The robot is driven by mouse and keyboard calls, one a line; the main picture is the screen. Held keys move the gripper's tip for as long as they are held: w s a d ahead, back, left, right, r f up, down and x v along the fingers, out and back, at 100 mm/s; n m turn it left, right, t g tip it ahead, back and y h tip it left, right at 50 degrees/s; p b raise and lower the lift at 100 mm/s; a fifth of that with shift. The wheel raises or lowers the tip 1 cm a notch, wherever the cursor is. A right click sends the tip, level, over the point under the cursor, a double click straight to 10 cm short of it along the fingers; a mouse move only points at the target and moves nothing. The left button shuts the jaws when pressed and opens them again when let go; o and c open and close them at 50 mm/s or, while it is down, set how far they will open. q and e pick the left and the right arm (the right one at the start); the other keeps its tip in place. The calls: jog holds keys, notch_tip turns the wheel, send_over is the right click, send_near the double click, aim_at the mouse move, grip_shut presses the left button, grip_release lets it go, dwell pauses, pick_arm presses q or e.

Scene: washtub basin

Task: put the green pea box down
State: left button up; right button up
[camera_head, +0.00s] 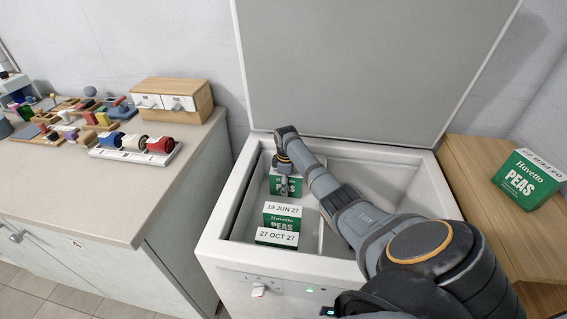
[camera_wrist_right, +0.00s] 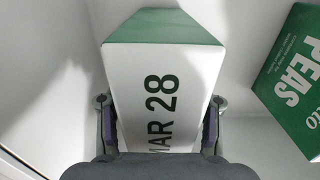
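My right gripper (camera_head: 284,182) reaches down into the left part of the open white chest (camera_head: 222,225). It is shut on a green and white pea box (camera_head: 291,188), one finger on each side. In the right wrist view this pea box (camera_wrist_right: 160,90) fills the space between the fingers (camera_wrist_right: 160,102), its white face reading "MAR 28". Whether its underside touches the chest floor is hidden. Two more pea boxes, marked "19 JUN 27" (camera_head: 282,222) and "27 OCT 27" (camera_head: 277,239), stand nearer the front. My left gripper is out of view.
Another pea box (camera_head: 528,182) stands on a wooden surface (camera_head: 480,185) right of the chest. A pea box (camera_wrist_right: 292,80) shows right of the held one in the wrist view. The chest's lid (camera_head: 365,70) stands raised. A counter (camera_head: 90,190) with small items is at left.

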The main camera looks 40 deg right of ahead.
jog(key=shift+o, duration=0.2)
notch_tip(320, 180, up, 12)
jog(key=shift+r+p, duration=0.15)
jog(key=shift+p, duration=0.4)
dwell(0.3)
